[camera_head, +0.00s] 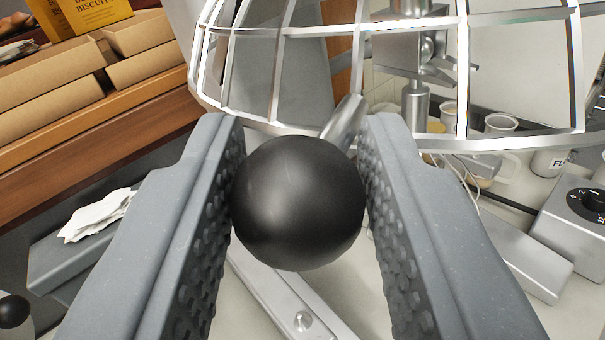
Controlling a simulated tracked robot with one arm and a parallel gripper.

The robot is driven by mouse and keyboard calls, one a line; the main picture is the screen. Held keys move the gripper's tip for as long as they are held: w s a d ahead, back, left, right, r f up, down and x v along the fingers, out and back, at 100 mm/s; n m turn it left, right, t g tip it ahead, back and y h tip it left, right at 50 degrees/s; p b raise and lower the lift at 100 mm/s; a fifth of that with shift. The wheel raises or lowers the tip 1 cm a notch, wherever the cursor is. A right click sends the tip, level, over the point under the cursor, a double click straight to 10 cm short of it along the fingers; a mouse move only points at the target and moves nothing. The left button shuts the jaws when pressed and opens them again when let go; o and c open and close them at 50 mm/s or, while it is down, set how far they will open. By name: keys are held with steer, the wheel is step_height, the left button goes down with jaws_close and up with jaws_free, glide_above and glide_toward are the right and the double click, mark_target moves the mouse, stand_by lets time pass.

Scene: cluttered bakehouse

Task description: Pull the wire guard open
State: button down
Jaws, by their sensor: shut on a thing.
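The wire guard (281,80) is a curved cage of shiny metal bars across the top of the view. A metal stem (344,118) runs from its lower bar to a round black knob (298,203). My gripper (302,190) is shut on the knob, with one grey dimpled jaw on each side of it. The knob hides part of the stem and what lies behind it. Through the bars I see a metal mixer shaft (415,100).
Wooden shelving with cardboard trays (50,85) and a yellow biscuit box (85,14) stands at left. Crumpled white paper (97,216) lies at lower left. A grey box with a black dial (588,206) is at right. Cups (499,123) stand behind the guard.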

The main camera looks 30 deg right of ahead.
steer(key=shift+w+a+p, duration=0.1)
steer(key=shift+w+p, duration=0.35)
steer(key=shift+p, duration=0.25)
steer(key=shift+w+f+m+g+h+p, duration=0.1)
steer(key=shift+w+m+g+h+p, duration=0.2)
steer(key=shift+p, duration=0.15)
steer(key=c, duration=1.1)
jaws_free()
steer(key=shift+w+f, duration=0.1)
steer(key=shift+c, duration=0.2)
steer(key=shift+a, duration=0.2)
